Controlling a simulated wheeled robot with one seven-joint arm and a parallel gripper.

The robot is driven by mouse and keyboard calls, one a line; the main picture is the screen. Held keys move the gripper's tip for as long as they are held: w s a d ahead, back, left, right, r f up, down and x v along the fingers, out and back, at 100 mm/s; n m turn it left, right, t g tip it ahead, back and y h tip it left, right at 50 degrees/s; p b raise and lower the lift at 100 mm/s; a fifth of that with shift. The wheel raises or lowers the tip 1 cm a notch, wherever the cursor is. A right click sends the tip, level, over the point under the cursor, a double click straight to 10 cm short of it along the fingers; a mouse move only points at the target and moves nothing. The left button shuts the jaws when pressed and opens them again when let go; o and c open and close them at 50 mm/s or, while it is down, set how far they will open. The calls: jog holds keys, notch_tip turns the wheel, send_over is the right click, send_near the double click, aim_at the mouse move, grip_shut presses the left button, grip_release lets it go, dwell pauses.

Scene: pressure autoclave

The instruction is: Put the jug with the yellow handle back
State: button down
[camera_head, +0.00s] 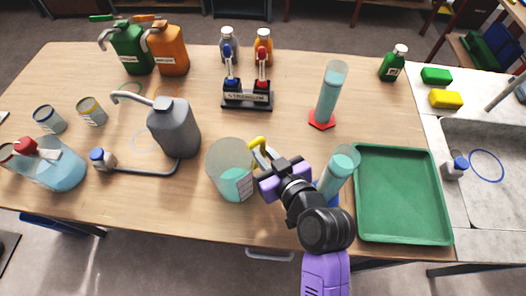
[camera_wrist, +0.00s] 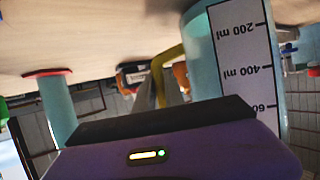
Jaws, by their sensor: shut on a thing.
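The jug (camera_head: 228,170) is a clear beaker-like vessel with a teal tint, a white label and a yellow handle (camera_head: 257,143). It is upright at the middle front of the table; whether its base touches the tabletop I cannot tell. My gripper (camera_head: 264,160) is at its right side, shut on the yellow handle. In the wrist view, which is upside down, the jug (camera_wrist: 202,50) shows at the right with its millilitre scale, and the handle (camera_wrist: 166,62) runs down behind the dark gripper edge. The fingertips are mostly hidden.
A cylinder of teal liquid (camera_head: 342,162) stands close to the right of my gripper, beside a green tray (camera_head: 405,235). A grey jerrycan (camera_head: 174,128) stands left of the jug. A red-based cylinder (camera_head: 327,95) and a stand (camera_head: 247,97) are behind. Faint rings (camera_head: 146,152) mark the tabletop.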

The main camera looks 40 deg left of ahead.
jog(key=shift+f, duration=0.2)
jog(key=c, duration=1.4)
grip_release()
jog(key=shift+r, duration=0.1)
jog(key=shift+d+r, duration=0.1)
jog(key=b+v, duration=0.1)
jog(key=v, duration=1)
jog(key=shift+s+d, duration=0.2)
jog(key=shift+d, duration=0.15)
jog(key=shift+r, duration=0.1)
